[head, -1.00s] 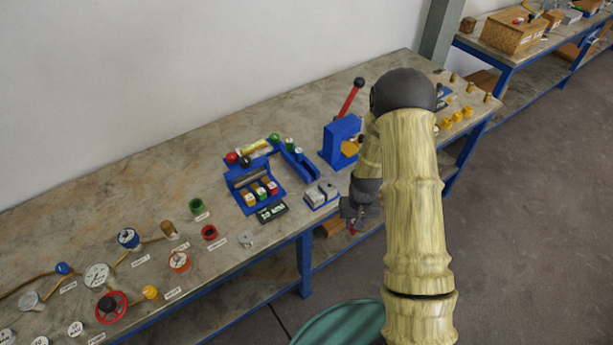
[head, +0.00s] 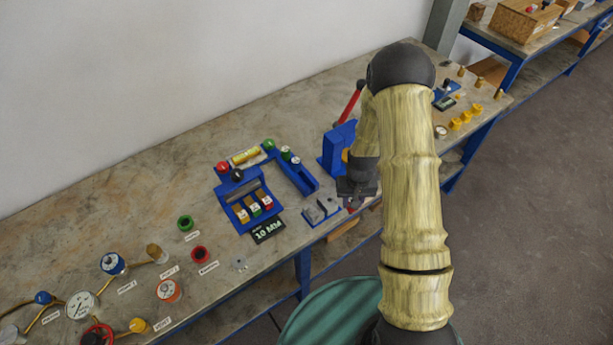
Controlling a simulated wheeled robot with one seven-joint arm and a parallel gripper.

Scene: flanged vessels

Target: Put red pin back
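My gripper (head: 354,192) hangs pointing down near the front edge of the bench, right of a small grey block fixture and in front of the blue press. A small bit of red, seemingly the red pin (head: 350,209), shows just below the fingers; it keeps its place under them in both frames, so it appears held. The fingers are small and dark, and most of the pin is hidden. A blue fixture (head: 226,194) with red, black and green knobs and several small coloured blocks stands to the left. The grey block fixture (head: 318,212) has a blue base.
The blue press (head: 334,150) with its red lever (head: 350,103) rises behind my gripper. A dark label plate (head: 267,231) lies before the blue fixture. Gauges, valves and rings fill the bench's left part. Yellow pieces (head: 466,117) stand at right. The bench's back strip is clear.

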